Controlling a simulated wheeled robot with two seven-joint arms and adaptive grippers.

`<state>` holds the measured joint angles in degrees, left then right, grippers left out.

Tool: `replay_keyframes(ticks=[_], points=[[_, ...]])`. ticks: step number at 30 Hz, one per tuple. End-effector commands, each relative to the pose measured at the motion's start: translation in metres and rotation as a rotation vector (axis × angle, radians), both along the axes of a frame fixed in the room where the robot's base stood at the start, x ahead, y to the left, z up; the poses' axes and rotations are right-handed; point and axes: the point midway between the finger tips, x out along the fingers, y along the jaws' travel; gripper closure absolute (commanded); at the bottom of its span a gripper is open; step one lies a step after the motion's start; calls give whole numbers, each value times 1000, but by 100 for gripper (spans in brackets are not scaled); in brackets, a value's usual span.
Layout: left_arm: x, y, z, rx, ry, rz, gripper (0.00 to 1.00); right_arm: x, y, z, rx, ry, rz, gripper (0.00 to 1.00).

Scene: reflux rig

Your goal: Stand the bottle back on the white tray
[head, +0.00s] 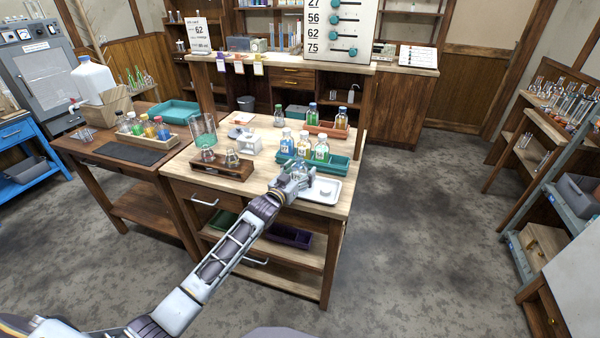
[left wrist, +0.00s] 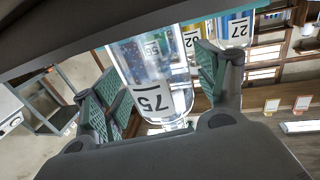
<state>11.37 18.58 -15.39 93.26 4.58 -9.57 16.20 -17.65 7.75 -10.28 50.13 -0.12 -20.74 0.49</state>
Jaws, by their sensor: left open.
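My left gripper (head: 297,180) is at the near edge of the light wooden table, over the left part of the white tray (head: 329,198). In the left wrist view a clear bottle labelled 75 (left wrist: 150,75) is between the two open green-padded fingers of the left gripper (left wrist: 160,95). A gap shows on its right side; contact on the left cannot be told. The bottle looks upright, as the wrist picture is inverted. Its base is hidden, so I cannot tell if it rests on the tray. My right gripper is not in view.
A teal tray (head: 338,170) with several labelled bottles stands just behind the white tray. A dark wooden block (head: 208,171) with small flasks is to the left. The floor right of the table is clear.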

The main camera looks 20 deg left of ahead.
Motion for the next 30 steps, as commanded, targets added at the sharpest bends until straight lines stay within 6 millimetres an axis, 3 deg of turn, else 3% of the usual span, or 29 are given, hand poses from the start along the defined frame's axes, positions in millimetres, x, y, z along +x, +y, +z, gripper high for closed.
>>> replay_keyframes(ticks=[11,18,30], points=[[-6,1,2,0,1,0,27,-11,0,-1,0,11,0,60],[-22,5,2,0,1,0,27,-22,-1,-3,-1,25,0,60],[-54,13,2,0,1,0,27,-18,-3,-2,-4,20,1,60]])
